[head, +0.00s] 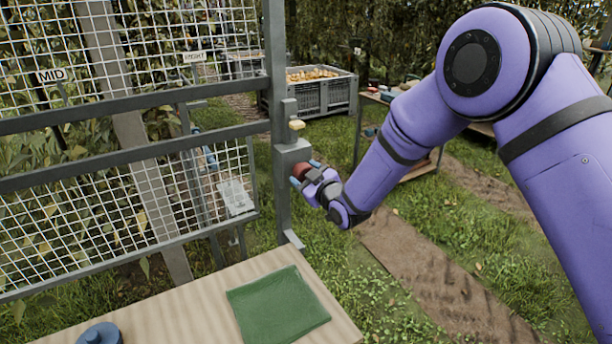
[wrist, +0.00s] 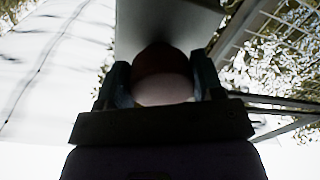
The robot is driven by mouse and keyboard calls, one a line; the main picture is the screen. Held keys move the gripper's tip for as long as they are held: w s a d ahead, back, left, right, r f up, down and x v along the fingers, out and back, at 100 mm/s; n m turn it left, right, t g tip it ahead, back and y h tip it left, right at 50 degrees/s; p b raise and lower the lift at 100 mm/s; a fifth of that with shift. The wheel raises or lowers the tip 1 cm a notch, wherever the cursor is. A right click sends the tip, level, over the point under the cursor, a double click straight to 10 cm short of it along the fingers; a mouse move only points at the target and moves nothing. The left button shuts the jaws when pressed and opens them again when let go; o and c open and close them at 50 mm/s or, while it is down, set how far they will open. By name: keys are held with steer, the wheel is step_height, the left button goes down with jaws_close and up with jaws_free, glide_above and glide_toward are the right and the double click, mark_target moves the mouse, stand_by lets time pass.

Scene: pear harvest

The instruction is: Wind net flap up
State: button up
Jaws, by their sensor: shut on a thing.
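My gripper (head: 307,174) is at the grey post on the right side of the net frame. Its blue fingers are shut on a round red-brown knob (head: 300,170) on the post's grey box (head: 289,158). In the wrist view the knob (wrist: 162,76) sits between both fingers, in front of the grey post face. The wire net (head: 90,220) hangs in the grey frame on the left. A lower framed net section (head: 225,190) shows behind it. A small cream knob (head: 296,125) sits on the post above the box. I cannot tell which net part is the flap.
A wooden table (head: 190,310) with a green cloth (head: 278,306) and a blue round object (head: 100,334) stands in front. A grey crate of pears (head: 330,97) and a side table (head: 375,97) are behind. Grass and a dirt path (head: 430,270) lie open at right.

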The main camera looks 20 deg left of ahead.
steer(key=m, duration=0.5)
steer(key=shift+f+m, duration=0.15)
steer(key=shift+m, duration=0.25)
steer(key=m, duration=0.5)
steer(key=shift+s+t, duration=0.15)
steer(key=shift+t, duration=0.15)
steer(key=m, duration=0.6)
steer(key=shift+a, duration=0.1)
steer(key=shift+s+r+m+t, duration=0.1)
steer(key=shift+m+t, duration=0.05)
steer(key=shift+m, duration=1.1)
steer(key=shift+r+m+t, duration=0.1)
steer(key=shift+m+t, duration=0.05)
steer(key=shift+m, duration=1.1)
steer(key=shift+m, duration=0.3)
steer(key=o, duration=0.9)
steer(key=v, duration=1)
steer(key=shift+s+d+f, duration=0.1)
steer(key=shift+s+d, duration=0.15)
steer(key=shift+s, duration=0.05)
